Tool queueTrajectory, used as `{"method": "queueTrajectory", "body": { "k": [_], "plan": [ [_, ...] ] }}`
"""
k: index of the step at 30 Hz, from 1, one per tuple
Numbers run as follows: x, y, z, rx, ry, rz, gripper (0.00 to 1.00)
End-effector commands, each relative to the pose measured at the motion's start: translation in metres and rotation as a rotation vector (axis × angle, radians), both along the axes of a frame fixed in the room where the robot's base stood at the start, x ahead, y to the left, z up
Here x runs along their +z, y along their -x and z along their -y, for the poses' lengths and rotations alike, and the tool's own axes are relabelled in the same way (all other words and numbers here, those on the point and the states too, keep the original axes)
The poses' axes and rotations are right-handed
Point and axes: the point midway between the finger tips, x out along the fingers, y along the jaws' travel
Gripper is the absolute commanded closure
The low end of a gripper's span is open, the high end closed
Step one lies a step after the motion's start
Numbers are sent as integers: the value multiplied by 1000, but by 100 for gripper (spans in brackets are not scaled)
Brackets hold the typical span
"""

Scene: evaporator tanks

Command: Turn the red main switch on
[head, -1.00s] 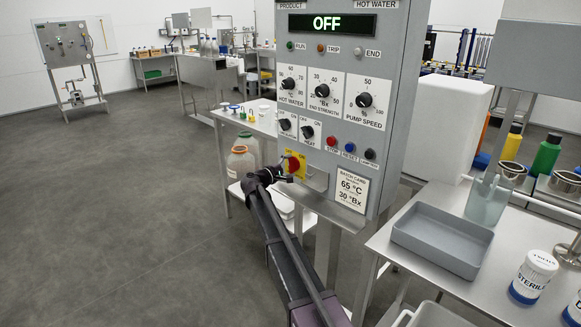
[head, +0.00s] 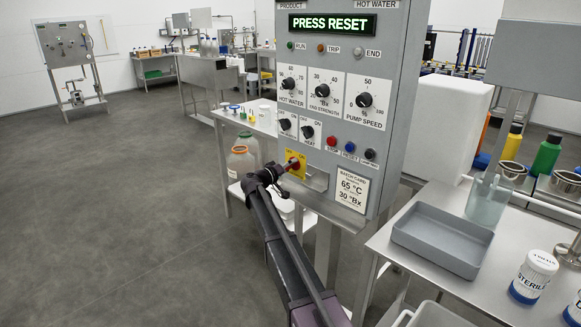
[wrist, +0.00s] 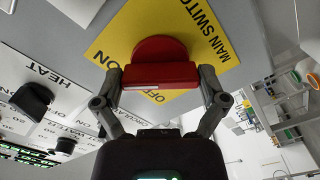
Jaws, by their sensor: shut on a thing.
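The red main switch (head: 293,163) sits on a yellow plate at the lower left of the grey control panel (head: 390,120). In the wrist view the red switch handle (wrist: 160,75) lies between the two fingers of my gripper (wrist: 162,88). My gripper is shut on the handle, with a finger at each end of it. The yellow plate (wrist: 205,25) reads "MAIN SWITCH", with part of "OFF" visible below the handle. The panel display (head: 332,24) reads "PRESS RESET" in green. In the head view my gripper (head: 283,168) is at the switch, its fingertips hard to make out.
The batch card (head: 352,190) is right of the switch. Stop, reset and another button are above it; the blue reset button (head: 350,148) is in the middle. Dials and small switches stand above. A grey tray (head: 440,240) is on the right bench. Open floor lies left.

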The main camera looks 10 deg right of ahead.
Motion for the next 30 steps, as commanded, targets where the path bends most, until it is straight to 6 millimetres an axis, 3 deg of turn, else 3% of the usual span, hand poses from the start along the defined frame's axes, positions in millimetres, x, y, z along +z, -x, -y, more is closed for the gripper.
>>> {"method": "queueTrajectory", "body": {
  "k": [22, 23, 24, 30],
  "plan": [
    [-1, 0, 0, 0, -79, 106, 56],
    [-1, 0, 0, 0, -79, 106, 5],
    [-1, 0, 0, -1, -79, 106, 0],
    [0, 0, 1, -1, -77, 105, 0]
  ]
}}
